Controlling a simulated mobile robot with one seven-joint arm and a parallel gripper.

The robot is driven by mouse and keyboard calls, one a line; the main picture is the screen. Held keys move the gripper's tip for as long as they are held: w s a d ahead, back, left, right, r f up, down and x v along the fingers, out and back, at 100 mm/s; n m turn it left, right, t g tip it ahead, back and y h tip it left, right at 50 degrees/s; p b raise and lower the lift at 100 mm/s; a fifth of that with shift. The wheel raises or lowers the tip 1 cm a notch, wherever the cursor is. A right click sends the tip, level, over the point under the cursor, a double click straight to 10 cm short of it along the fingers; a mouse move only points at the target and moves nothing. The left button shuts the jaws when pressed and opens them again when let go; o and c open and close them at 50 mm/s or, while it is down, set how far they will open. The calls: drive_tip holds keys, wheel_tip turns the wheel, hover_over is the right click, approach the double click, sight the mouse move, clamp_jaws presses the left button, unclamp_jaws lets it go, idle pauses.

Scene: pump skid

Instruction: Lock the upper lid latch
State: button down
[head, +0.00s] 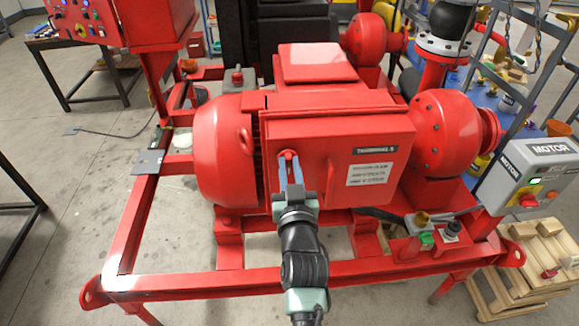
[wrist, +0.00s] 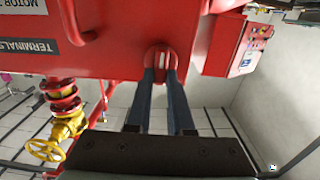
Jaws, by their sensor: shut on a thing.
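The red terminal box lid (head: 340,160) faces me on the motor, with a "TERMINALS" label and a white text plate; it looks closed. The upper lid latch (head: 287,154) is a small red part near the lid's upper left. My gripper (head: 291,166) reaches it from below and is shut on it. In the wrist view, which is upside down, the red latch (wrist: 161,56) sits between the tips of my two dark fingers (wrist: 161,72). The fingertips hide part of the latch, so its exact angle is hard to tell.
The red motor (head: 222,150) bulges left of the box, and a red pump casing (head: 447,133) stands to the right. A grey "MOTOR" control box (head: 530,170) is at far right. The red skid frame (head: 235,283) runs across the front.

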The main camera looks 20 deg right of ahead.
drive_tip(key=shift+m, duration=0.4)
drive_tip(key=m, duration=0.3)
drive_tip(key=shift+s+d+f+m, duration=0.1)
drive_tip(key=shift+d+m, duration=0.1)
drive_tip(key=shift+m, duration=0.1)
drive_tip(key=shift+s+d+f+m+p, duration=0.1)
drive_tip(key=shift+f+m+p, duration=0.05)
drive_tip(key=shift+m, duration=2.1)
drive_tip(key=shift+w+d+f+m+p, duration=0.1)
drive_tip(key=shift+d+f+m+p, duration=0.1)
drive_tip(key=shift+m, duration=2.1)
drive_tip(key=shift+s+d+f+m+p, duration=0.1)
drive_tip(key=shift+f+m, duration=0.05)
drive_tip(key=shift+m, duration=2.1)
drive_tip(key=shift+a, duration=0.1)
drive_tip(key=c, duration=0.8)
unclamp_jaws()
